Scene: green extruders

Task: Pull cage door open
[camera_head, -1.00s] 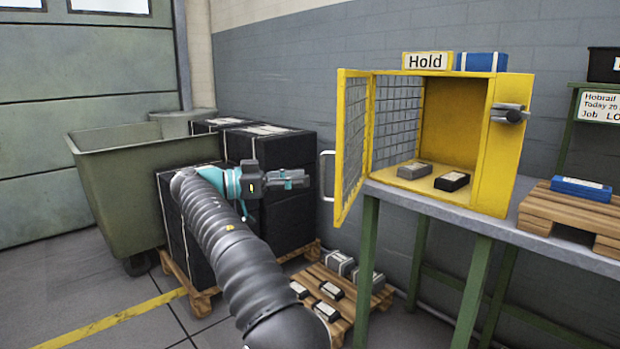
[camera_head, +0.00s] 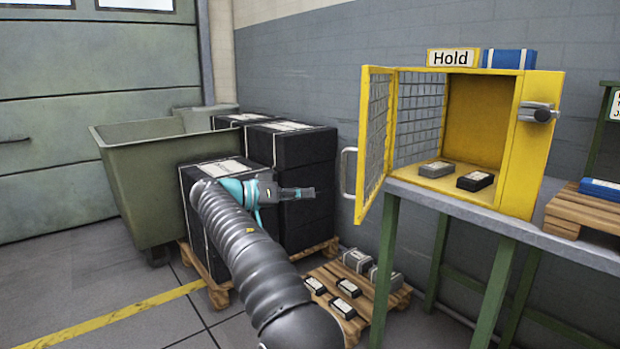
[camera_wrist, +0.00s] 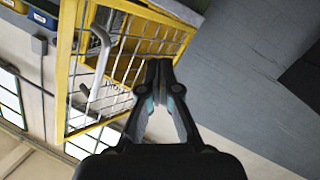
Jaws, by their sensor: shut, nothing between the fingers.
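The yellow cage (camera_head: 540,150) stands on a grey bench at the right, under a "Hold" sign. Its mesh door (camera_head: 376,135) is swung wide open to the left, with a pale handle (camera_head: 348,172) on its outer face. The inside shows, with a grey box (camera_head: 436,168) and a black box (camera_head: 475,181). My gripper (camera_head: 312,193) is shut and empty, left of the handle and apart from it. In the wrist view my gripper (camera_wrist: 160,64) appears in front of the tilted door (camera_wrist: 135,45); the handle (camera_wrist: 100,50) is left of the fingertips.
Black stacked boxes (camera_head: 305,185) on a pallet stand behind my arm, beside a green bin (camera_head: 150,185). A low pallet (camera_head: 395,300) with several small boxes lies on the floor before the bench (camera_head: 470,207). A wooden pallet with a blue box (camera_head: 603,190) sits on the bench.

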